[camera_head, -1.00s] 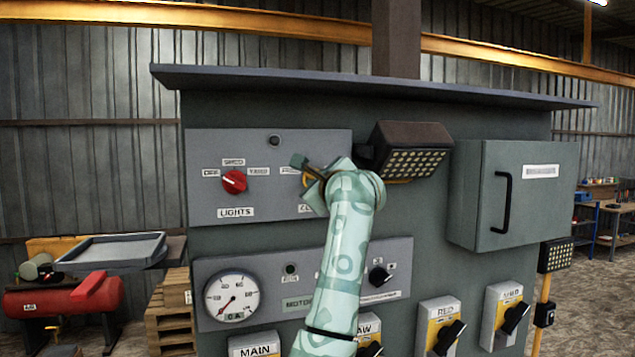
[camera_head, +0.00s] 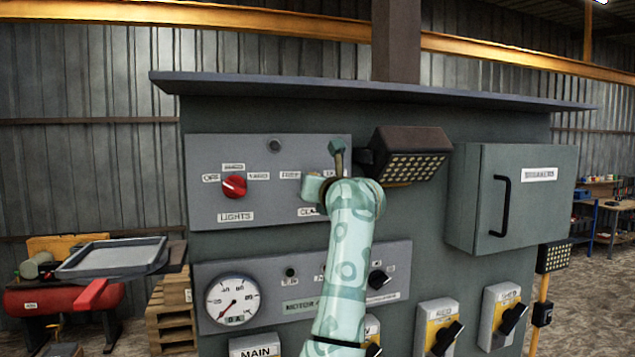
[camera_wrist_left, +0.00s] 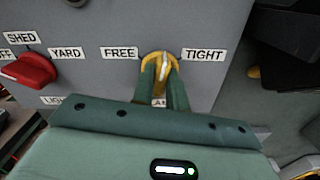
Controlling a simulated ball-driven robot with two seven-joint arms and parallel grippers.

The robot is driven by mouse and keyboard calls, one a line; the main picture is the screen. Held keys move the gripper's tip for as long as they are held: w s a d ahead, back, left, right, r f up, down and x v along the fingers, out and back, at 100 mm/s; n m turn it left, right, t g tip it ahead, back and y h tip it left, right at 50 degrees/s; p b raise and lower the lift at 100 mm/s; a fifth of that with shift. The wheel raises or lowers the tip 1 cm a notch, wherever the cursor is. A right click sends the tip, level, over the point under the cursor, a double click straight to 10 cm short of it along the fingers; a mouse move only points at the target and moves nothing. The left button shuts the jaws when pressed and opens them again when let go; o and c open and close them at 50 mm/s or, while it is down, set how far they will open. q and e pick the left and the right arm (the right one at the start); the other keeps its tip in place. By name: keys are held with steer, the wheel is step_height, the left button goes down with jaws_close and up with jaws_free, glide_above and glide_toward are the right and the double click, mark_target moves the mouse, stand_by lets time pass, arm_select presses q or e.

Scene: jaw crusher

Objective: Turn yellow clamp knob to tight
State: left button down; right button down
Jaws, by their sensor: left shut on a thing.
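The yellow clamp knob (camera_wrist_left: 156,62) sits on the grey panel between the FREE label (camera_wrist_left: 119,53) and the TIGHT label (camera_wrist_left: 204,55) in the left wrist view. Its pale pointer line stands nearly upright, between the two labels. My left gripper (camera_wrist_left: 163,85) is shut on the knob, with one green finger on each side of it. In the head view my left gripper (camera_head: 332,183) is against the panel and hides most of the knob and part of the labels. My right gripper is in neither view.
The red LIGHTS knob (camera_head: 234,186) is left of my gripper on the same panel (camera_head: 212,150). A lamp (camera_head: 413,155) juts out close to the right of my wrist. A lower panel has a gauge (camera_head: 233,299) and a black switch (camera_head: 379,278).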

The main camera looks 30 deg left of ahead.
arm_select(q)
steer(key=shift+w+m+p, duration=0.1)
steer(key=shift+m+p, duration=3)
steer(key=shift+m, duration=1.7)
steer(key=shift+f, duration=0.1)
steer(key=c, duration=1.4)
jaws_free()
steer(key=shift+d, duration=0.1)
steer(key=shift+d, duration=0.1)
